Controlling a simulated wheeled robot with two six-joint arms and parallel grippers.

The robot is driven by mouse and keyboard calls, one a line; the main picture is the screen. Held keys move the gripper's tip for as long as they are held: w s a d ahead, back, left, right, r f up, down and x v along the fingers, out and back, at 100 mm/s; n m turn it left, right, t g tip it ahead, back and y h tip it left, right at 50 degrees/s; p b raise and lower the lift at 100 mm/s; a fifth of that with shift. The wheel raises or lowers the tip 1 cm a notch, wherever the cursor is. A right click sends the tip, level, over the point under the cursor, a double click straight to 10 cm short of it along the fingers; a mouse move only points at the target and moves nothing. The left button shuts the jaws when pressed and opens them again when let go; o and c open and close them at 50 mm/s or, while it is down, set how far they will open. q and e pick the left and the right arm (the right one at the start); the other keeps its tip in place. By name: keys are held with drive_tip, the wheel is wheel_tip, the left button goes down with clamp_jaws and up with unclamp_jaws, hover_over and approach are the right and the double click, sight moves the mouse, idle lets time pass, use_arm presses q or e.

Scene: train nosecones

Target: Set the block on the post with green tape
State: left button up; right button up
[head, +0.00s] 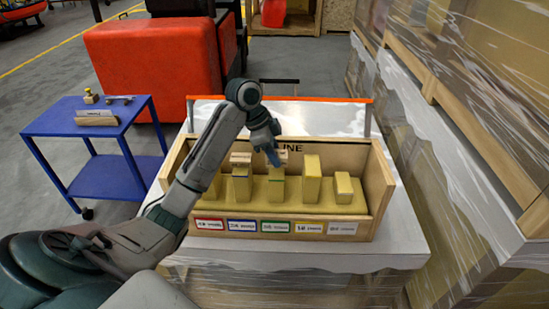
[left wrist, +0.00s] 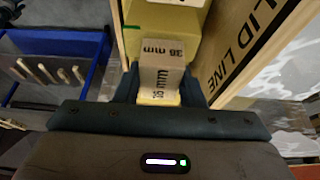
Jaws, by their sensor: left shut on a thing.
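My left gripper (head: 272,155) is over the post with green tape (head: 277,188), in the middle of a wooden box. It is shut on a pale block (head: 284,157), marked in millimetres in the left wrist view (left wrist: 162,68). The block is at the top of that post; I cannot tell whether it rests on it or is just above. The green tape shows at the upper left of the left wrist view, on the yellow post (left wrist: 185,45). My right gripper is not in view.
The post with blue tape (head: 241,186) bears another block (head: 240,158). Two bare posts stand to the right, one tall (head: 311,182), one short (head: 343,188). My arm partly hides the leftmost post. Coloured labels line the box front (head: 380,210). A blue cart (head: 62,124) stands left.

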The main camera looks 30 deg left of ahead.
use_arm(q)
drive_tip(key=shift+f+p, duration=0.5)
drive_tip(key=shift+f, duration=0.45)
drive_tip(key=o, duration=1)
drive_tip(key=shift+f, duration=0.1)
drive_tip(key=shift+o, duration=0.2)
